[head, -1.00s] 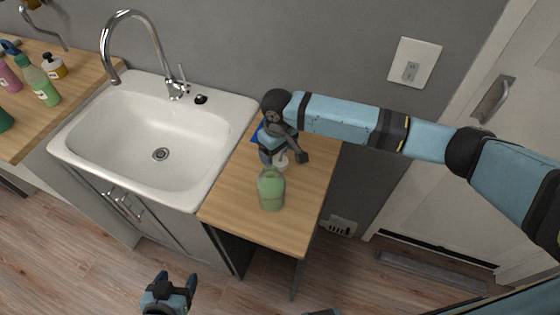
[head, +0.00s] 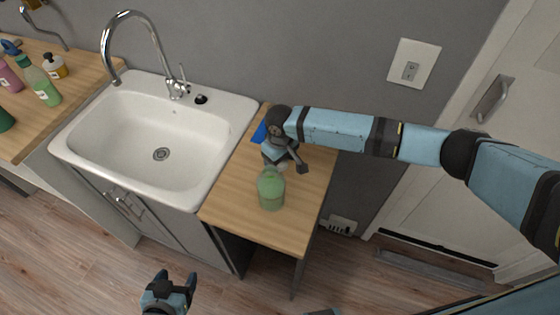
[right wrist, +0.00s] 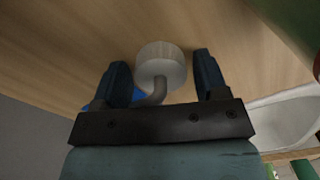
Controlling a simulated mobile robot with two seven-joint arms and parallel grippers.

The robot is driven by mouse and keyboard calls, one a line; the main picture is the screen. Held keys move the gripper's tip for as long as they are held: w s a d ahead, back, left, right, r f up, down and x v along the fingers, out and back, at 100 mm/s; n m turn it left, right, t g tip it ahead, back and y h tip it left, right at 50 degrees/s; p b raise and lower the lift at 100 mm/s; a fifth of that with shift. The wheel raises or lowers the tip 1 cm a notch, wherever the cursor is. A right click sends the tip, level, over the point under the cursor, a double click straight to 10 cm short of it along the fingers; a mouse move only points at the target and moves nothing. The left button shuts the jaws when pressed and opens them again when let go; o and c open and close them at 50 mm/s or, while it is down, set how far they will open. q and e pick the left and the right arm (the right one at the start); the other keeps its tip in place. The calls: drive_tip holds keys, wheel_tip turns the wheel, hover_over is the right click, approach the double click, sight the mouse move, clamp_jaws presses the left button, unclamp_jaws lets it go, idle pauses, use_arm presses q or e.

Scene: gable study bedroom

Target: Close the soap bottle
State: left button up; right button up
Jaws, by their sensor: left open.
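The soap bottle (head: 271,190), translucent green, stands upright on the small wooden counter right of the sink. My right gripper (head: 282,160) is just behind the bottle in the head view, low over the counter. In the head view the cap (head: 282,167) shows pale just behind the bottle's top, apart from the neck as far as I can tell. My left gripper (head: 169,284) is open and empty in front of the cabinet.
A blue item (head: 260,132) lies on the counter (head: 240,211) behind the gripper. The white sink (head: 160,125) with its tall faucet (head: 135,14) is to the left. Several other bottles stand on the far-left counter. The counter's front is clear.

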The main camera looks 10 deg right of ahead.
drive_tip(key=c, duration=0.7)
drive_tip(key=shift+r, duration=0.1)
wheel_tip(320, 180, up, 20)
drive_tip(key=shift+b, duration=0.35)
